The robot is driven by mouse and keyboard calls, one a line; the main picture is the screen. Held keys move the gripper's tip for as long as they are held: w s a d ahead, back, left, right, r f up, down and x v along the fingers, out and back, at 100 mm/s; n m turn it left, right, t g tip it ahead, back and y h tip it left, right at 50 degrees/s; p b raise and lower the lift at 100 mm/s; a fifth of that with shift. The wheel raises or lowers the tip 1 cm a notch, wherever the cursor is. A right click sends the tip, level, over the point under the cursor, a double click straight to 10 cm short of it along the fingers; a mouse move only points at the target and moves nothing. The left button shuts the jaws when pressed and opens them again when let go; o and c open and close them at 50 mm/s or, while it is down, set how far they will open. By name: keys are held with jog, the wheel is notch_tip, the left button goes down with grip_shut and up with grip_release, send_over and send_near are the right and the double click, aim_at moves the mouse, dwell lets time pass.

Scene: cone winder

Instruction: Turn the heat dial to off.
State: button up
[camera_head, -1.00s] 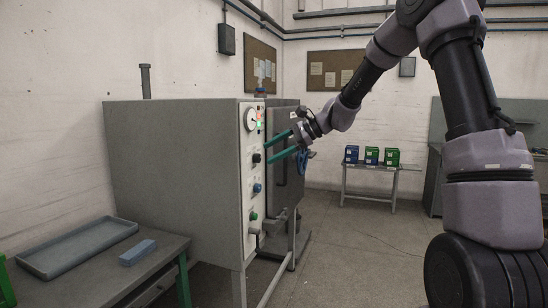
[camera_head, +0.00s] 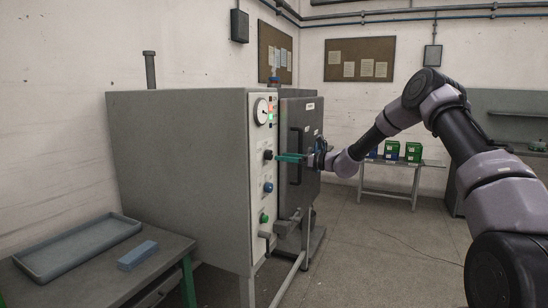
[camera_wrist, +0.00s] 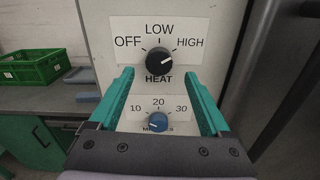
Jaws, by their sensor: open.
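The heat dial (camera_wrist: 158,61) is a round black knob on the front panel, under a white label reading OFF, LOW and HIGH. Its white mark points to the right and slightly up, toward HIGH. In the head view the dial (camera_head: 268,155) is a small black knob on the grey machine (camera_head: 185,170). My gripper (camera_wrist: 159,76) is open, with its teal fingers spread to either side just below the dial. In the head view my gripper (camera_head: 278,157) reaches the panel from the right, its tips close to the dial. Contact cannot be told.
A blue minutes dial (camera_wrist: 157,122) sits below, between the fingers. A green knob (camera_head: 264,218) is lower on the panel, a gauge (camera_head: 261,111) above. A dark door (camera_head: 300,150) stands right of the panel. A bench (camera_head: 160,268) holds a tray (camera_head: 80,247) and blue block (camera_head: 138,255).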

aim_at(271, 156)
jog(key=shift+x, duration=2.7)
grip_shut()
